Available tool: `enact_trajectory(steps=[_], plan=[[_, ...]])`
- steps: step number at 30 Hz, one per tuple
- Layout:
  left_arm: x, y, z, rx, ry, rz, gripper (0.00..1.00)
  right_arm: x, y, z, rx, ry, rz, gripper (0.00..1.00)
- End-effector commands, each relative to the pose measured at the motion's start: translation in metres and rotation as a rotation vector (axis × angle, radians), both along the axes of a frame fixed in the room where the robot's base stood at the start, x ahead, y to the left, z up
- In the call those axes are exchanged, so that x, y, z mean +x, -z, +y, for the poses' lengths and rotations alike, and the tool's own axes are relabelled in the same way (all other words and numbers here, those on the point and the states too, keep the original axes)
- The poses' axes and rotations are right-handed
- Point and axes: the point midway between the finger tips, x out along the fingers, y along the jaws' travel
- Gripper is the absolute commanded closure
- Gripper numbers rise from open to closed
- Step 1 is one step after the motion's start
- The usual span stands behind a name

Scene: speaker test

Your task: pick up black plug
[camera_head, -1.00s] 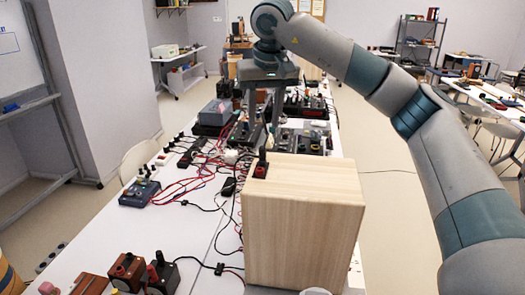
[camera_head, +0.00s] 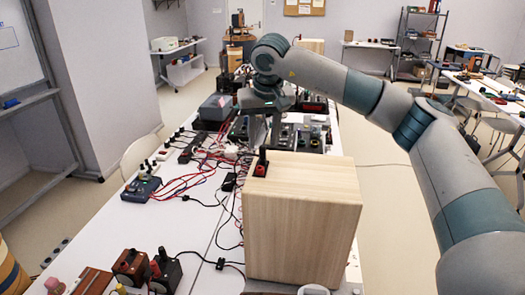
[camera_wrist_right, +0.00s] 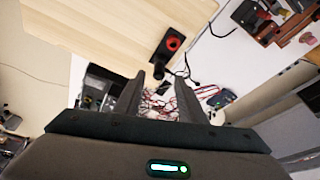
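A small black plug (camera_head: 262,154) stands upright at a red socket on top of the light wooden box (camera_head: 300,185), near its far left edge. In the right wrist view, the black terminal plate with a red ring (camera_wrist_right: 172,43) lies on the box top, with a dark piece, likely the plug (camera_wrist_right: 159,69), beside it. My right gripper (camera_head: 263,138) is above and just behind the plug. In the wrist view its two fingers (camera_wrist_right: 159,84) are apart, with the dark piece seen between their tips; contact is not visible. My left gripper is out of view.
Red and black cables (camera_head: 185,180) spread over the white table (camera_head: 150,228) left of the box. A blue-grey device (camera_head: 141,189) and small wooden and black blocks (camera_head: 130,266) stand there. Dark equipment (camera_head: 215,110) crowds the table behind the box.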

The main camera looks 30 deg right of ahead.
Motion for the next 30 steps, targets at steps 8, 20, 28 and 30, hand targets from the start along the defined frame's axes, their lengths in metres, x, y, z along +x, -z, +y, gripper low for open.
enact_trajectory(steps=[8,20,28,30], plan=[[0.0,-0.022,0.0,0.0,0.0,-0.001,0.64,0.008,0.028,-0.004,0.0,0.0,0.004,0.63],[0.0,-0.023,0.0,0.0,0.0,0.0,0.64,0.011,0.037,-0.005,0.0,0.0,0.0,0.63],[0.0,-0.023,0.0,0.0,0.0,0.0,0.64,0.011,0.037,-0.005,0.0,0.0,0.001,0.82],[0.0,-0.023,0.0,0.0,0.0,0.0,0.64,0.011,0.037,-0.005,0.0,0.0,0.001,0.99]])
